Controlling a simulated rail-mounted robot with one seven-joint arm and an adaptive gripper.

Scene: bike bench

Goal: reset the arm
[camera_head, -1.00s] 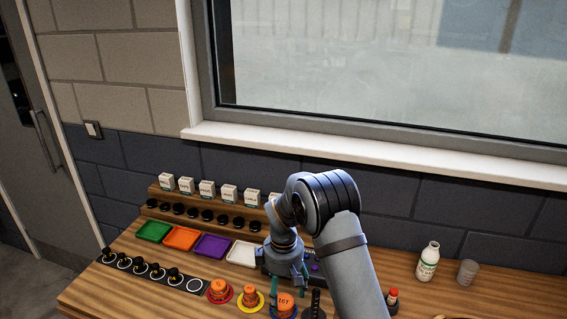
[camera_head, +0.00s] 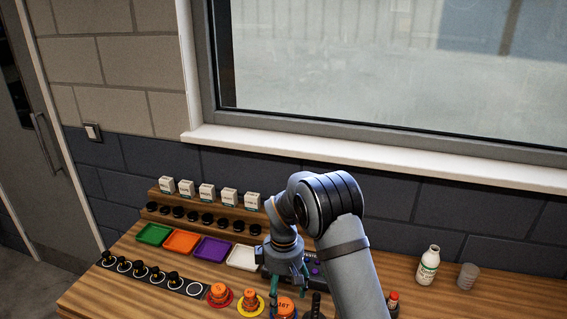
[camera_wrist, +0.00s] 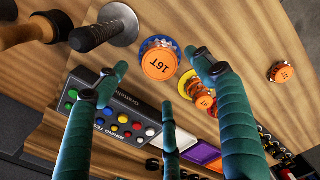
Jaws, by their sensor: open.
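My gripper (camera_head: 288,286) hangs over the bench near the front middle in the head view, below my bent arm. In the wrist view its three teal fingers (camera_wrist: 163,84) are spread apart with nothing between them.
Green (camera_head: 154,234), orange (camera_head: 181,241), purple (camera_head: 211,249) and white (camera_head: 242,257) trays stand left of my arm. Orange caps on red (camera_head: 219,294) and yellow (camera_head: 250,302) bases are near the front. A white bottle (camera_head: 428,266) and a grey cup (camera_head: 468,276) stand right.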

